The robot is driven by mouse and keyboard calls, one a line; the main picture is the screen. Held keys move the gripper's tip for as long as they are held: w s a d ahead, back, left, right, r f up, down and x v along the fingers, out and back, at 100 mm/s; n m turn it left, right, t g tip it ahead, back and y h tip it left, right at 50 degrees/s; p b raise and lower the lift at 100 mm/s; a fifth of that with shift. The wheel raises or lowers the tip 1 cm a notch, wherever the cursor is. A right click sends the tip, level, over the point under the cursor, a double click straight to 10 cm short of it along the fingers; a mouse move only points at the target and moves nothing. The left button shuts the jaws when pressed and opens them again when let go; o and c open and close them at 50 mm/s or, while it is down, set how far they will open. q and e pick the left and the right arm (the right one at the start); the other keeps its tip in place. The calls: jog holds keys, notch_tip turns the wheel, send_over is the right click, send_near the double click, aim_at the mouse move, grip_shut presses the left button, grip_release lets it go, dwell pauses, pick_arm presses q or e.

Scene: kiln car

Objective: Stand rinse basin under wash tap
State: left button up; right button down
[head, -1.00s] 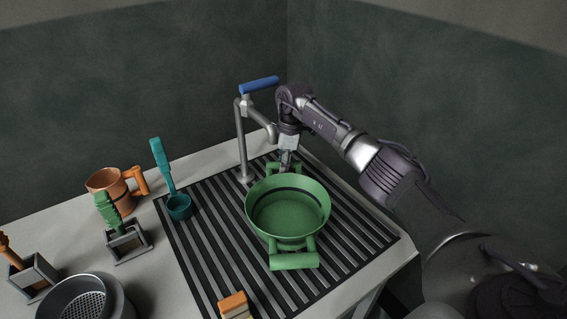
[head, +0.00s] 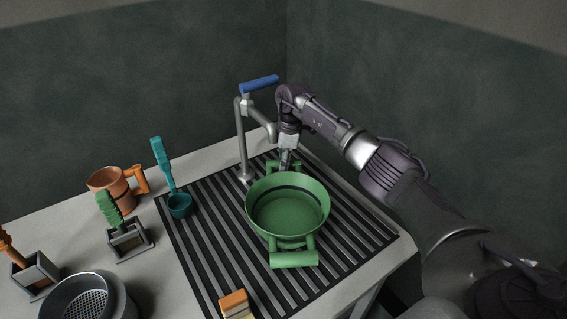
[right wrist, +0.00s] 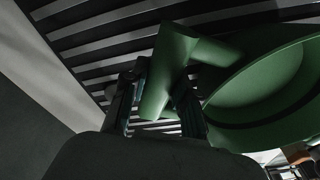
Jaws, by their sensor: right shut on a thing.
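The green rinse basin (head: 288,212) sits upright over the slatted drain rack, with one handle toward the tap side and one toward the front. My right gripper (head: 287,168) is shut on its far handle; in the right wrist view the handle (right wrist: 168,72) lies between the fingers (right wrist: 160,100). The basin (right wrist: 265,95) fills the right of that view. The grey wash tap (head: 241,140) with a blue lever (head: 259,84) stands behind the basin, its spout end (head: 272,136) behind and slightly left of the basin. I cannot tell whether the basin touches the rack. My left gripper is out of view.
The drain rack (head: 206,251) has free slats left of the basin. A teal ladle (head: 178,205), an orange jug (head: 112,190), brushes in grey holders (head: 130,241), a grey strainer pot (head: 88,302) and an orange-and-cream block (head: 235,304) stand left and in front. Walls close the back and right.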

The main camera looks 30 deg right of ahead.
jog(key=shift+f, duration=0.45)
dwell(0.3)
jog(key=c, duration=0.8)
grip_release()
jog(key=shift+s+d+r+p, duration=0.1)
jog(key=shift+d+r+p, duration=0.05)
jog(key=shift+r+p, duration=1.15)
jog(key=shift+d+r+p, duration=0.15)
jog(key=shift+r+p, duration=0.9)
jog(key=shift+r, duration=0.3)
jog(key=shift+s+d+r+p, duration=0.1)
jog(key=shift+d+r+p, duration=0.05)
jog(key=shift+r+p, duration=1.15)
jog(key=shift+w+r, duration=0.1)
jog(key=shift+r, duration=0.1)
jog(key=r, duration=0.4)
jog(key=d+r, duration=0.1)
jog(key=r, duration=0.6)
jog(key=shift+s+d+r, duration=0.25)
jog(key=shift+r, duration=0.05)
